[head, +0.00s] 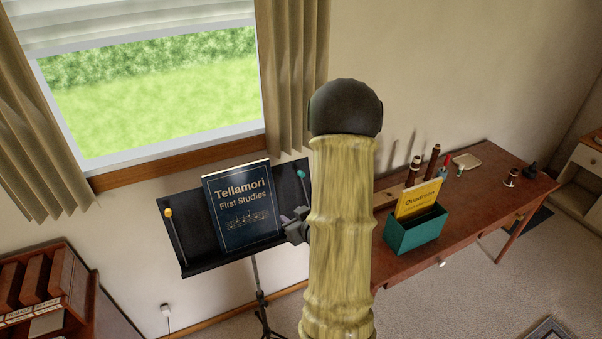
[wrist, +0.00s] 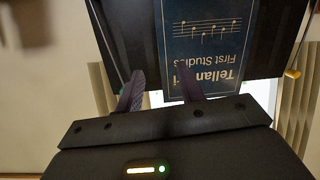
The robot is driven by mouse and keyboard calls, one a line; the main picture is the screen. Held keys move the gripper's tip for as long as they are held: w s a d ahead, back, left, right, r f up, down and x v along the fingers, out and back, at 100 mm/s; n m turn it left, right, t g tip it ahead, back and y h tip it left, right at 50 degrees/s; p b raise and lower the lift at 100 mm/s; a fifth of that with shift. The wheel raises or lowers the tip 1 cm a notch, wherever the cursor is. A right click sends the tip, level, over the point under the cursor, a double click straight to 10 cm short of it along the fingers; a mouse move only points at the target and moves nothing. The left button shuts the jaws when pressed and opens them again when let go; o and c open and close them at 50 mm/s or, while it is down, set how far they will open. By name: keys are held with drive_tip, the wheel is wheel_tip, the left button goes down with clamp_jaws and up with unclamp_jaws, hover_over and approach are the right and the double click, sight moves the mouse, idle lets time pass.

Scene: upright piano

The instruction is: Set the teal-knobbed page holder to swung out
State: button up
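The black music stand (head: 200,255) holds a dark blue book (head: 240,205) titled "Tellamori First Studies". The teal-knobbed page holder (head: 300,174) is a thin rod at the stand's right side, beside the book. In the wrist view, its thin rod (wrist: 104,42) runs down the left side and its knob is mostly hidden behind the left finger. My gripper (head: 296,225) is by the stand's right end, partly hidden by my arm. I cannot tell whether a finger touches the rod.
A yellow-knobbed page holder (head: 169,213) is at the stand's left side. To the right, a wooden desk (head: 480,210) carries a green box (head: 416,231) with a yellow book (head: 418,199) and several small items. A window (head: 150,90) with curtains is behind the stand.

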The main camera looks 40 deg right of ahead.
sight(303, 176)
drive_tip(key=s+d+r+m+t+h, duration=0.2)
drive_tip(key=s+d+t, duration=0.2)
drive_tip(key=s+d, duration=0.2)
drive_tip(key=shift+s+r+t+p, duration=0.15)
drive_tip(key=shift+r+t+p, duration=0.15)
drive_tip(key=shift+t, duration=0.1)
drive_tip(key=shift+s+d, duration=0.1)
drive_tip(key=shift+d, duration=0.2)
drive_tip(key=shift+f+b, duration=0.15)
drive_tip(key=shift+b, duration=0.4)
drive_tip(key=x, duration=1.1)
drive_tip(key=p+x, duration=0.1)
drive_tip(key=x, duration=0.4)
drive_tip(key=shift+w+r, duration=0.3)
drive_tip(key=shift+w+d+f, duration=0.1)
drive_tip(key=shift+w+d, duration=0.05)
drive_tip(key=shift+w, duration=0.25)
drive_tip(key=shift+c, duration=0.5)
